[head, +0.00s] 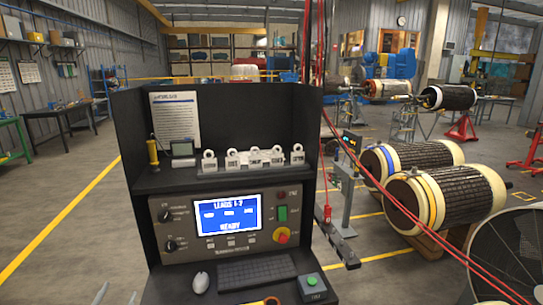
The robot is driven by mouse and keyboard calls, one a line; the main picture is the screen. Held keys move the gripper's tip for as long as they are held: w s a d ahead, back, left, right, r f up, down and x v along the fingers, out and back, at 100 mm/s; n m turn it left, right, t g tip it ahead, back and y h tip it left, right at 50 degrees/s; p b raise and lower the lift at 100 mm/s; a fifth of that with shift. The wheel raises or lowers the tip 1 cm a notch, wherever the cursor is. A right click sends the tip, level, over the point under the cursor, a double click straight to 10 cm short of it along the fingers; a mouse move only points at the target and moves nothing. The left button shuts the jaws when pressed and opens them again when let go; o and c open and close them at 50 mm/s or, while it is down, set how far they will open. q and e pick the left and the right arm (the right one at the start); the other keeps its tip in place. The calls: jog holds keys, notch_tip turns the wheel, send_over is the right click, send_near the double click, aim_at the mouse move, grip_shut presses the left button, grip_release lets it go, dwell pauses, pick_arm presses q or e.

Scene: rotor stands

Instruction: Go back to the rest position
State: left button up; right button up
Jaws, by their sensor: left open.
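Only a small pale grey sliver of my left gripper (100,293) shows at the bottom left edge of the head view, left of the test console (148,235). It is open, and nothing shows in it. Most of it is cut off by the frame. My right gripper is not in view. The console's screen (228,216) is lit blue and reads "LEADS 1-7" and "READY".
A mouse (200,282), keyboard (257,273) and green-button box (313,286) lie on the console's front shelf. Red cables (399,208) hang at right. Large rotors (462,197) lie on stands at right. The floor (75,235) at left is clear.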

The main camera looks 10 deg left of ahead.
pick_arm(q)
jog(key=s+d+f+n+g, duration=0.2)
jog(key=s+d+f+g, duration=0.25)
jog(key=f, duration=0.25)
jog(key=s+d+f+n+g, duration=0.1)
jog(key=s+d+f+g, duration=0.2)
jog(key=d+f+g, duration=0.25)
jog(key=s+d+f+n+g+h, duration=0.1)
jog(key=s+d+f+g, duration=0.1)
jog(key=s+d+g, duration=0.45)
jog(key=s+d+f+g+h, duration=0.1)
jog(key=s+d+f, duration=0.15)
jog(key=s, duration=0.65)
notch_tip(320, 180, down, 28)
jog(key=s+b, duration=0.1)
jog(key=s, duration=0.1)
jog(key=s+a+f+g, duration=0.2)
jog(key=s+f, duration=1.3)
jog(key=s, duration=0.1)
jog(key=shift+f+b, duration=0.2)
jog(key=shift+b, duration=0.25)
